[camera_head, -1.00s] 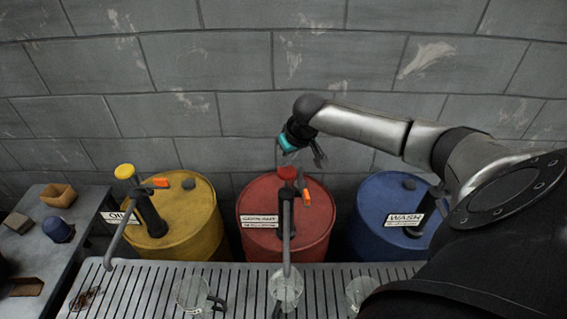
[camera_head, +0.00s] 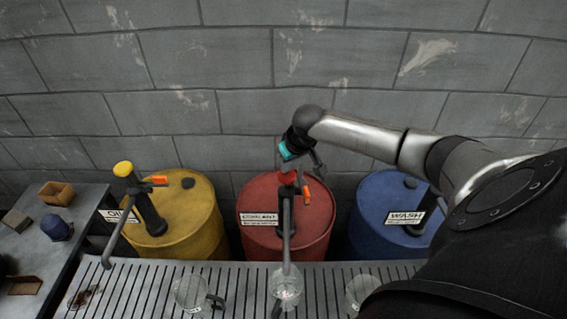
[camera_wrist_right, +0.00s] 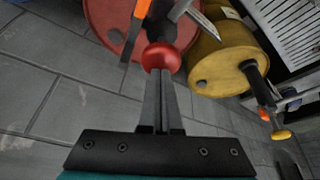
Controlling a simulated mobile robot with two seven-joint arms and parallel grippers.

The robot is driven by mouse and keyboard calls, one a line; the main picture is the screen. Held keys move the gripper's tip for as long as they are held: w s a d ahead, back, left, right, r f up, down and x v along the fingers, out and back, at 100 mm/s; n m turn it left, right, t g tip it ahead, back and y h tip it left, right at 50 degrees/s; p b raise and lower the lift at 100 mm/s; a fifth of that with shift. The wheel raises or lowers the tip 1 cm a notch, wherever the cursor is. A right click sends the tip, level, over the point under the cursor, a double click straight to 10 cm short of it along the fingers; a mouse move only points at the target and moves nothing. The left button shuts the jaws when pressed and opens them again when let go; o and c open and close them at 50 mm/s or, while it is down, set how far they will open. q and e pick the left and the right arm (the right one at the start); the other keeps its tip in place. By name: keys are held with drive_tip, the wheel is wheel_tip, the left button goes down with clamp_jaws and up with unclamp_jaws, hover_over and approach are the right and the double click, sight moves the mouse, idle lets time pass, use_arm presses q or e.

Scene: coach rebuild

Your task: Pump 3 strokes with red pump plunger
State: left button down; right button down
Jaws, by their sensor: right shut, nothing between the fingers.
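The red pump plunger's knob (camera_head: 287,177) sits on top of the pump on the red coolant barrel (camera_head: 318,222). My right gripper (camera_head: 284,165) is shut and empty, pointing down right at the knob in the head view. In the right wrist view the closed fingertips (camera_wrist_right: 160,76) meet the red knob (camera_wrist_right: 160,57), as if resting on it; whether they press on it I cannot tell. The pump's spout (camera_head: 287,240) reaches forward over a glass jar (camera_head: 286,286) on the slatted grate. My left gripper is out of view.
A yellow barrel (camera_head: 190,225) with a yellow-knobbed pump stands left, a blue barrel (camera_head: 375,215) labelled WASH right. Orange levers (camera_head: 307,194) stick out beside the pumps. Other glass jars (camera_head: 190,293) stand on the grate (camera_head: 140,285). A side bench (camera_head: 85,210) holds small items.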

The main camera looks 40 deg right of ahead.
sight(288, 176)
drive_tip(key=shift+s+a+f+b, duration=0.15)
drive_tip(key=shift+f+b, duration=0.3)
drive_tip(key=shift+f, duration=1.3)
drive_tip(key=shift+r+p, duration=3.7)
drive_tip(key=shift+p, duration=0.45)
drive_tip(key=shift+f, duration=0.2)
drive_tip(key=shift+f+b, duration=1.8)
drive_tip(key=shift+f, duration=1.65)
